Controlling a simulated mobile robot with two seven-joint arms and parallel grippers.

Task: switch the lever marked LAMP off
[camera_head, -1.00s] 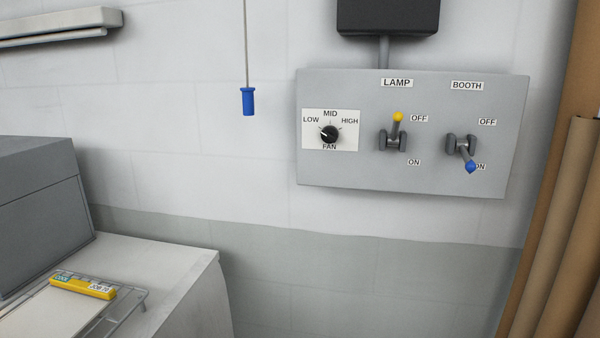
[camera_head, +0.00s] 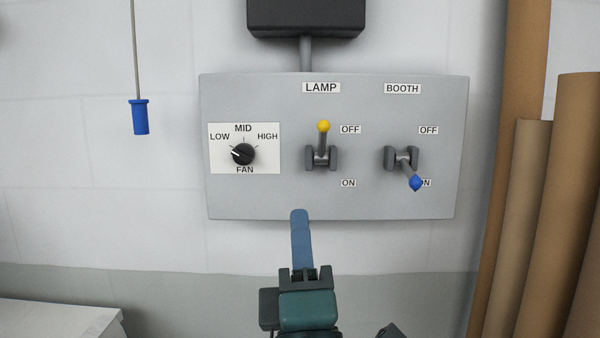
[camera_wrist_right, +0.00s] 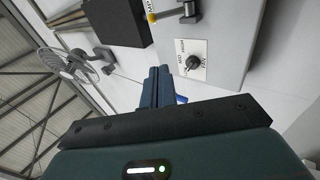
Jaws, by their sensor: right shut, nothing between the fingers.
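The LAMP lever (camera_head: 322,143) has a yellow knob and stands up toward the OFF label on the grey panel (camera_head: 285,200). Its ON label is below. The BOOTH lever (camera_head: 406,165), to its right, has a blue tip and points down toward ON. My right gripper (camera_head: 299,215) is shut and empty, its blue fingers pointing up at the panel's lower edge, below the LAMP lever. In the right wrist view its fingers (camera_wrist_right: 159,72) are together, and the yellow-knobbed lever (camera_wrist_right: 168,13) shows at the top. My left gripper is not in view.
A FAN dial (camera_head: 243,154) sits left of the LAMP lever. A blue pull handle (camera_head: 140,117) hangs on a cord farther left. Brown rolls (camera_head: 518,220) stand at the right. A dark box (camera_head: 305,17) is above the panel.

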